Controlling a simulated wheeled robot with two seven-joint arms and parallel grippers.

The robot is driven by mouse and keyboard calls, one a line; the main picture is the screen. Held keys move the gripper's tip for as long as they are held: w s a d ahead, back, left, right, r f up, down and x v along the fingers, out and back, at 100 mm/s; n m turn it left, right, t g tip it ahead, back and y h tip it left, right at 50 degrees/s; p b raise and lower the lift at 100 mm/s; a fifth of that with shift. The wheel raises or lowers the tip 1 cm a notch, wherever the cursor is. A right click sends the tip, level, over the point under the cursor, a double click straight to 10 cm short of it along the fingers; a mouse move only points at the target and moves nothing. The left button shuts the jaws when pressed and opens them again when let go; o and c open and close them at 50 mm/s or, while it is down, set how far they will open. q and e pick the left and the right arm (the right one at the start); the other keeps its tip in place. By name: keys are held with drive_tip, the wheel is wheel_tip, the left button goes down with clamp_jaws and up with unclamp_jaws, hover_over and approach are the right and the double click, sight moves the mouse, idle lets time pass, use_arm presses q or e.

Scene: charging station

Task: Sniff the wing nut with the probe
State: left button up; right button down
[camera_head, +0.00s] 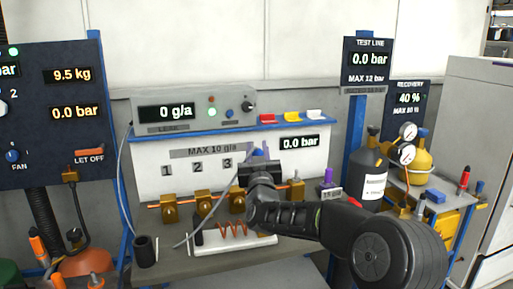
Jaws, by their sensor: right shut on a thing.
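My right gripper (258,170) is shut in front of the white panel, close to the figure 3. What it holds is mostly hidden behind the gripper; a thin grey hose (196,236) runs up toward it, which fits the probe. The probe's tip cannot be made out. Several brass fittings stand on a copper pipe below the figures: one under 1 (170,209), one under 2 (204,203), one under 3 (237,201), and one at the right (297,189). Which part is the wing nut is too small to tell. My left gripper is out of view.
The leak meter (190,107) reads 0 g/a; the panel gauge (299,142) reads 0.0 bar. A black cup (146,251) and a copper coil on a white block (208,247) stand at the front. A purple-topped fitting (327,177) and a dark cylinder (367,180) stand right.

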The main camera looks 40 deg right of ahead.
drive_tip(key=shift+w+d+f, duration=0.3)
drive_tip(key=shift+d+f, duration=0.05)
drive_tip(key=shift+f, duration=0.3)
drive_tip(key=shift+w+d+f, duration=0.3)
drive_tip(key=shift+d+f, duration=0.05)
drive_tip(key=shift+f, duration=0.25)
drive_tip(key=shift+w+d+f, duration=0.3)
drive_tip(key=shift+d+f, duration=0.05)
drive_tip(key=shift+f, duration=0.3)
idle(4.0)
